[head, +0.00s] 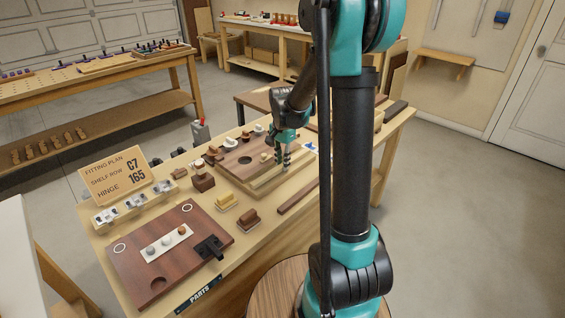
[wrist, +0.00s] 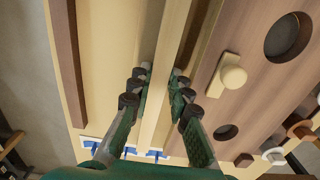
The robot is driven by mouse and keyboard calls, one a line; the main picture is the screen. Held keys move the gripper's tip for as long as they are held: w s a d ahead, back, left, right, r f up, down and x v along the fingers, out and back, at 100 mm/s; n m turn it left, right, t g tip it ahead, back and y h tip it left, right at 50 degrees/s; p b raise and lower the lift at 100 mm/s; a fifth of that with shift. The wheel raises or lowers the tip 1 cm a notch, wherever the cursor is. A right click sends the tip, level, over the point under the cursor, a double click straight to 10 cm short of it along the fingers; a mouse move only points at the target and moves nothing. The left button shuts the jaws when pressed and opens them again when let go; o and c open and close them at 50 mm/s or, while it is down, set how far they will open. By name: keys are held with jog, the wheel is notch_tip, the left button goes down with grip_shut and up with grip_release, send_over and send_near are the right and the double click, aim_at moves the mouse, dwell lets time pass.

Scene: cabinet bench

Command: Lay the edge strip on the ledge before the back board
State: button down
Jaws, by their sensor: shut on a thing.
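A pale wooden strip (wrist: 162,95), which looks like the edge strip, runs lengthwise between my fingers in the wrist view. My gripper (wrist: 158,82) is shut on it, with finger pads on both sides. In the head view my gripper (head: 286,158) points down near the front edge of a brown wooden board (head: 228,165) with a round hole. Pale lengths of wood (head: 272,182) run along that edge. In the wrist view, dark gaps show on both sides of the held strip. I cannot tell whether the strip touches what is under it.
A dark brown strip (head: 298,196) lies on the bench in front. The board carries a pale knob (wrist: 233,77). A dark red panel (head: 170,255), small blocks (head: 249,217) and a sign (head: 120,177) stand at the left. Bare bench shows around the dark strip.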

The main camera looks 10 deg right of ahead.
jog(key=c, duration=1.4)
grip_release()
jog(key=shift+f, duration=0.1)
notch_tip(320, 180, up, 12)
jog(key=s+d+f+n+t, duration=0.1)
jog(key=s+f+n, duration=0.2)
jog(key=s, duration=0.4)
jog(key=s+d+f+n+t, duration=0.1)
jog(key=s+f+n, duration=0.3)
jog(key=s, duration=0.3)
jog(key=s+d+f+n+t, duration=0.2)
jog(key=s+f+n, duration=0.1)
jog(key=s+f, duration=0.3)
jog(key=shift+s+n, duration=0.4)
jog(key=shift+s, duration=0.65)
